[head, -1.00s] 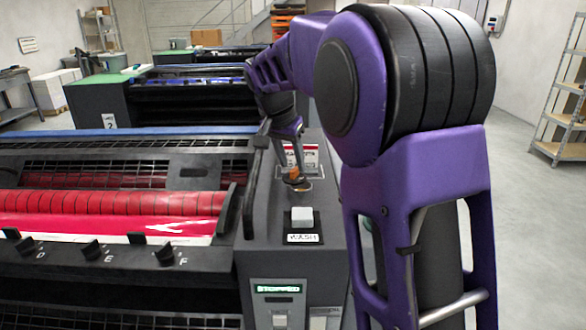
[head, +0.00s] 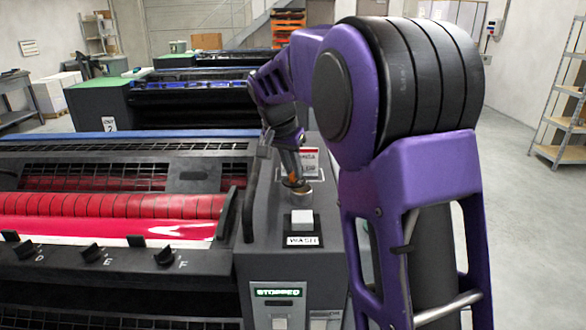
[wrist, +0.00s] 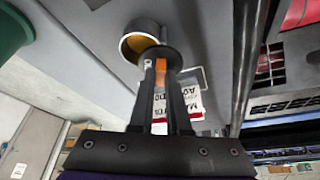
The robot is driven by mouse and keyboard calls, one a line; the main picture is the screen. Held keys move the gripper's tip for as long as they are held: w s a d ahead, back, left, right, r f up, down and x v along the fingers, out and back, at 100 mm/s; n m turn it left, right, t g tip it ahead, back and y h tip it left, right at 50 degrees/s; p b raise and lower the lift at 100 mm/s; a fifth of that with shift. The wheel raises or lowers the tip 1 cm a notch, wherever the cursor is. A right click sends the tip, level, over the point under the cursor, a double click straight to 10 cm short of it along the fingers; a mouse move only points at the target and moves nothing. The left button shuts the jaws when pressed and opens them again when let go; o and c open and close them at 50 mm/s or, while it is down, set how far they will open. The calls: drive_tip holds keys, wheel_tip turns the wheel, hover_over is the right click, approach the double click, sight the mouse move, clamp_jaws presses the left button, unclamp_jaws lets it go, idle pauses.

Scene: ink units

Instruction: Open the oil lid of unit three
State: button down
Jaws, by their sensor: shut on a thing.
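My gripper (wrist: 165,95) is shut on the orange grip (wrist: 161,72) of the dark round oil lid (wrist: 172,57). In the wrist view the lid lies beside the round metal oil filler (wrist: 124,50) and overlaps its near edge. The filler's mouth is partly uncovered and shows amber inside. I cannot tell whether lid and filler still touch. In the head view my gripper (head: 294,179) points down at the pale filler ring (head: 306,197) on top of the front unit (head: 292,255). The front unit's number is not visible.
A white button (head: 302,218) with a WASH label is in front of the filler. A black rail (head: 250,205) runs on its left, beside the red roller (head: 110,205). A red-and-white sign (head: 309,160) is just behind. Unit 2 (head: 110,122) stands farther back. The display (head: 278,292) reads STOPPED.

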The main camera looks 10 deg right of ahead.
drive_tip(key=shift+w+a+n+y, duration=0.15)
drive_tip(key=shift+n+y, duration=0.25)
drive_tip(key=shift+n, duration=0.6)
drive_tip(key=shift+w+a+n+t+y+p, duration=0.15)
drive_tip(key=shift+n+y+p, duration=0.1)
drive_tip(key=shift+n, duration=0.4)
drive_tip(key=shift+s+a+n+t+y+p, duration=0.1)
drive_tip(key=shift+n+t+y+p, duration=0.15)
drive_tip(key=shift+n, duration=0.35)
drive_tip(key=shift+w+a+n+t+y+p, duration=0.1)
drive_tip(key=shift+a+n+y+p, duration=0.15)
drive_tip(key=shift+n, duration=0.4)
drive_tip(key=c, duration=0.9)
unclamp_jaws()
drive_tip(key=p+v, duration=0.2)
drive_tip(key=v, duration=1.5)
drive_tip(key=shift+r, duration=0.25)
